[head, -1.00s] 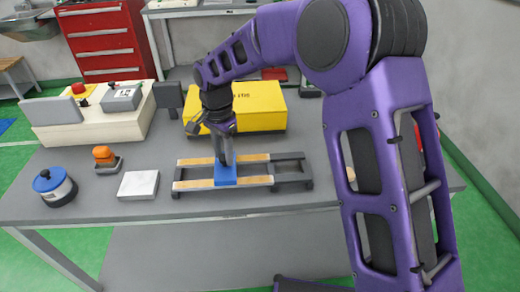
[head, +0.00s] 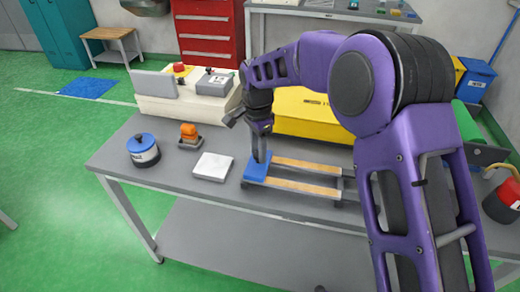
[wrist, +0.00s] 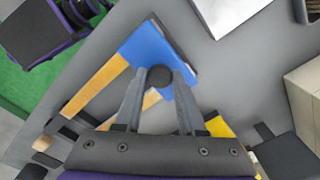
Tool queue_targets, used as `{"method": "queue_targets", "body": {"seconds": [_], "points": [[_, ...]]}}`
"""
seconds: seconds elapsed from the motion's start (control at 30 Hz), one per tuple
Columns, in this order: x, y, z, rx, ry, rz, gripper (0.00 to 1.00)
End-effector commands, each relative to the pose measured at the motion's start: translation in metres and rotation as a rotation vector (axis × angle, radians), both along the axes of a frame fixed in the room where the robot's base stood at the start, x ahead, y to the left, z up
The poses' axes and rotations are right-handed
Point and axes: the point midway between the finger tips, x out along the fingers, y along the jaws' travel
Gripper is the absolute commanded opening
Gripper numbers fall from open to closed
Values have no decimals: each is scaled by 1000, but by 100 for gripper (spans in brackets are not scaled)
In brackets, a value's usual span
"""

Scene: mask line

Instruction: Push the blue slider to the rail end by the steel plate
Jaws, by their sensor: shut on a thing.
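The blue slider (head: 254,170) sits at the left end of the rail (head: 306,187), the end beside the steel plate (head: 212,167). The rail's two wooden strips run off to the right of the slider. My gripper (head: 262,155) points down over the slider. In the wrist view my gripper (wrist: 160,82) is shut on the slider's dark round knob (wrist: 160,77), one finger on each side. The blue slider (wrist: 165,50) covers the rail end there, and the steel plate (wrist: 228,12) lies a gap away. My arm hides the rail's right end in the head view.
A blue-lidded pot (head: 143,150) and an orange-topped block (head: 189,136) stand left of the plate. A yellow box (head: 300,112) is behind the rail, and a cream console (head: 185,102) is behind left. The front left tabletop is bare.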

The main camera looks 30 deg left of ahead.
Motion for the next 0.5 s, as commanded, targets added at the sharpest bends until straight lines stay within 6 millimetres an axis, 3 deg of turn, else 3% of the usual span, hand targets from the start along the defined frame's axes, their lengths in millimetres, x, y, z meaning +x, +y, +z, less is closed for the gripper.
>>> {"method": "queue_targets", "body": {"seconds": [0.03,0.2,0.5], "points": [[-2,6,2,14,-2,4,43],[-2,5,1,12,-2,3,69],[-1,3,2,8,-2,2,69]]}}
